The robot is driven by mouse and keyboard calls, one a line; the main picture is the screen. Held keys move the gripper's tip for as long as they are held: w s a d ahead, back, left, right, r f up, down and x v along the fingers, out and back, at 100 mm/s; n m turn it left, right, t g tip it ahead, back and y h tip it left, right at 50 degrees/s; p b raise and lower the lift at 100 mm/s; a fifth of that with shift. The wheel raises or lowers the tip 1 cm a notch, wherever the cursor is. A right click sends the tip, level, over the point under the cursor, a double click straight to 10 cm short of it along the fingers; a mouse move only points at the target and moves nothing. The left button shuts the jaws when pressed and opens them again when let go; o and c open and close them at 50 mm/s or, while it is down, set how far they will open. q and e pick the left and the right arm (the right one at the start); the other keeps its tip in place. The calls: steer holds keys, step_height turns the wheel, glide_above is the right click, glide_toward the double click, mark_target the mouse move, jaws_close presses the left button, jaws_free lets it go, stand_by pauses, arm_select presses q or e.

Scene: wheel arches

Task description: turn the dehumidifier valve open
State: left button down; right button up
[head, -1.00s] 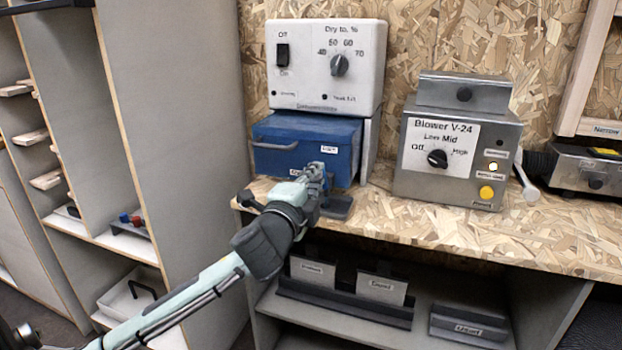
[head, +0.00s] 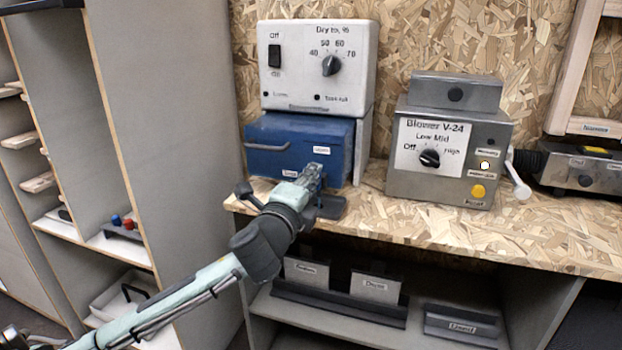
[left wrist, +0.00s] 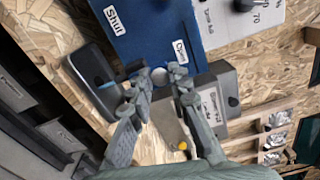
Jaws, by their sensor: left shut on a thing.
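The dehumidifier is a white control box (head: 318,62) over a blue tank (head: 275,135), standing at the left of the bench. The tank's blue front shows in the left wrist view (left wrist: 150,32) with the labels "Shut" (left wrist: 113,17) and "Open" (left wrist: 180,52). My left gripper (head: 313,173) is low in front of the tank. In the left wrist view its fingers (left wrist: 160,78) are shut around a small grey round valve knob (left wrist: 159,75), close to the "Open" label. The rest of the valve is hidden by the fingers. My right gripper is not in view.
A dark tray-like piece (head: 330,207) lies at the tank's foot beside the fingers. The grey Blower V-24 box (head: 450,140) stands to the right, with a white-knobbed lever (head: 521,190). Bare bench (head: 400,220) lies between. A shelf unit (head: 165,110) rises at the left.

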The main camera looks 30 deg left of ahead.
arm_select(q)
steer(key=c, duration=1.4)
jaws_free()
steer(key=shift+s, duration=0.1)
steer(key=v, duration=0.7)
steer(key=shift+s, duration=0.2)
steer(key=s+a+f+n+g, duration=0.2)
steer(key=f+n+g, duration=0.2)
steer(key=f, duration=1.2)
steer(key=s+a+f+n+g, duration=0.15)
steer(key=f+n+g, duration=0.25)
steer(key=f, duration=1.1)
steer(key=s+d+f+n+g+h, duration=0.1)
steer(key=s+d+f+n+g, duration=0.1)
steer(key=s+f, duration=0.5)
steer(key=s+d+f+n+g+h, duration=0.1)
steer(key=s+d+f+n+g, duration=0.1)
steer(key=s+f, duration=0.4)
steer(key=s+d+f+n+g+h, duration=0.1)
steer(key=s+d+f+n+g, duration=0.2)
steer(key=s+f, duration=0.4)
steer(key=shift+s+d+f, duration=0.1)
steer(key=shift+s+f, duration=0.05)
steer(key=shift+f, duration=1.65)
steer(key=shift+s+d+f, duration=0.1)
steer(key=shift+s+f, duration=0.05)
steer(key=shift+f, duration=1.65)
